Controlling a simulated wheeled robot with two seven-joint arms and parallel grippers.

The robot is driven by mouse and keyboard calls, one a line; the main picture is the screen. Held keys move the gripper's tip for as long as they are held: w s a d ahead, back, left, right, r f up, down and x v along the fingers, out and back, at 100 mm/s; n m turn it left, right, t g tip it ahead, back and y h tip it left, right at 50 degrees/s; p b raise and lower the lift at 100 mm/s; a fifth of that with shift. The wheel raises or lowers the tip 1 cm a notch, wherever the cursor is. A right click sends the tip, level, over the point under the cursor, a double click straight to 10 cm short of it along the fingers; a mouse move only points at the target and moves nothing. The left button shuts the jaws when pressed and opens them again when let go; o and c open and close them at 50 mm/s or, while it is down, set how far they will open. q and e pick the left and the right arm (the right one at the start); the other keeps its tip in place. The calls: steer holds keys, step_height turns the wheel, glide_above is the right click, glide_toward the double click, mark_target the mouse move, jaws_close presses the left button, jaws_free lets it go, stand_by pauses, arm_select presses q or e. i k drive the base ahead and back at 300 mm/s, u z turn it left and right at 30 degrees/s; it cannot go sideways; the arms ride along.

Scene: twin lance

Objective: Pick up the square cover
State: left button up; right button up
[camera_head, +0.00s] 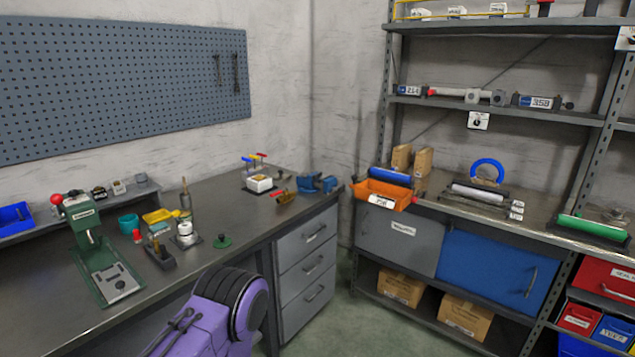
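I cannot single out a square cover with certainty. A small green lid-like piece with a knob (222,241) lies on the workbench (215,265) near its front edge; its outline looks rounded and is too small to judge well. A white and grey round pot (186,235) stands left of the green piece. Neither of my grippers shows in the head view.
A green press (92,245) stands on the bench at left, with several small parts beside it. A purple and black jointed body (215,310) rises in front of the bench. Shelving with an orange bin (385,195) stands right.

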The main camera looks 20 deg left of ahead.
mark_target(280, 176)
steer(key=u, duration=0.55)
steer(key=i, duration=0.45)
steer(key=u, duration=0.75)
steer(key=i, duration=0.85)
steer(key=z, duration=0.1)
